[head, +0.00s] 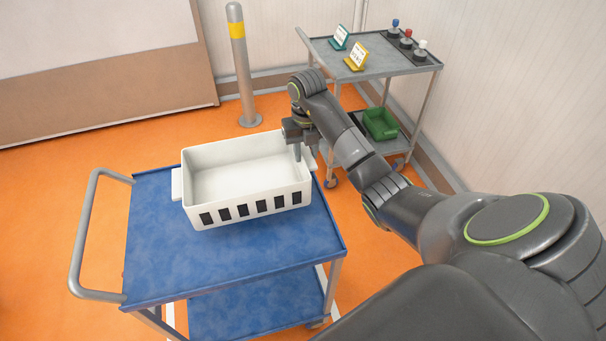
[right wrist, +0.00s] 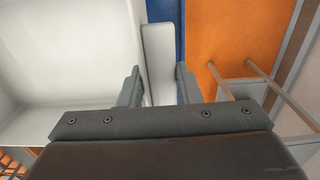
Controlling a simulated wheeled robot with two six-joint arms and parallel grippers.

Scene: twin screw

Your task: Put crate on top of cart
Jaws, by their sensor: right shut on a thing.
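A white crate (head: 246,180) with dark slots along its front is at the top deck of the blue cart (head: 235,255). It looks empty. I cannot tell whether its bottom rests on the deck or is slightly above it. My right gripper (head: 299,152) is at the crate's right end. In the right wrist view its two fingers (right wrist: 158,88) are on either side of the crate's white end handle (right wrist: 158,60), shut on it. The crate's interior (right wrist: 65,60) shows left of the fingers. My left gripper is not in view.
A grey cart (head: 380,62) at the back right holds two small signs, several knobbed devices and a green bin (head: 380,123) below. A grey post (head: 240,65) with a yellow band stands behind the crate. The blue cart's handle (head: 82,230) is at left. Orange floor is open left.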

